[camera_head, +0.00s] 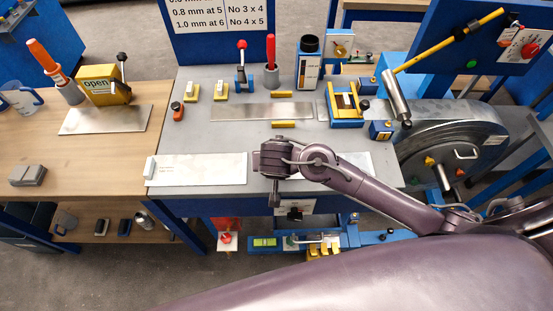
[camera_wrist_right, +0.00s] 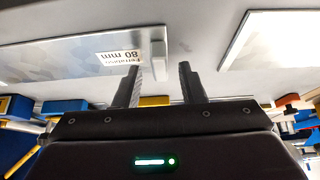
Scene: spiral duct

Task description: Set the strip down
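A shiny metal strip (camera_head: 262,111) lies flat on the grey bench. A pale strip (camera_head: 205,170) with a small block at its left end lies along the front edge. Another pale piece (camera_head: 350,163) lies right of it, partly behind my right arm. My right gripper (camera_head: 275,192) is over the front edge between these two, pointing down. In the right wrist view its fingers (camera_wrist_right: 160,82) are apart with nothing between them. That view also shows a plate with an "80 mm" label (camera_wrist_right: 120,56) and a grey block (camera_wrist_right: 158,48) beyond the fingertips. My left gripper is not in view.
A yellow and blue fixture (camera_head: 346,104) stands right of the metal strip, with a large drum (camera_head: 450,150) farther right. Two yellow bars (camera_head: 284,124) lie nearby. A wooden table (camera_head: 85,165) at left bears a metal sheet (camera_head: 104,119) and a yellow "open" box (camera_head: 98,85).

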